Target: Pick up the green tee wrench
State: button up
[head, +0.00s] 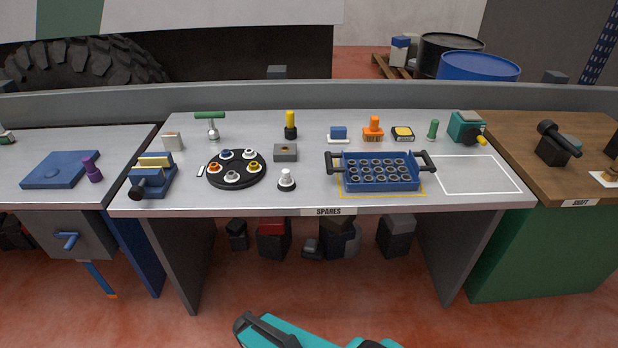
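The green tee wrench (210,117) stands upright at the back left of the grey bench. Its green crossbar is on top, and a short metal shaft below it ends in a wider grey foot on the bench top. Nothing touches the crossbar. My gripper and its fingers are not in view.
Near the wrench are a pale block (173,141), a black disc with several ringed pieces (237,183), a blue vise (153,176) and a yellow-black tool (290,125). A blue crate (380,186) stands right of centre. A white-outlined area (475,174) at right is clear.

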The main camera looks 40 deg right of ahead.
aim_at(214, 134)
jog(key=u, duration=0.65)
jog(key=k, duration=0.15)
jog(key=z, duration=2.45)
jog(key=k, duration=0.5)
jog(key=u, duration=0.6)
jog(key=k, duration=0.85)
jog(key=u, duration=0.6)
jog(key=i, duration=1.5)
jog(key=z, duration=0.15)
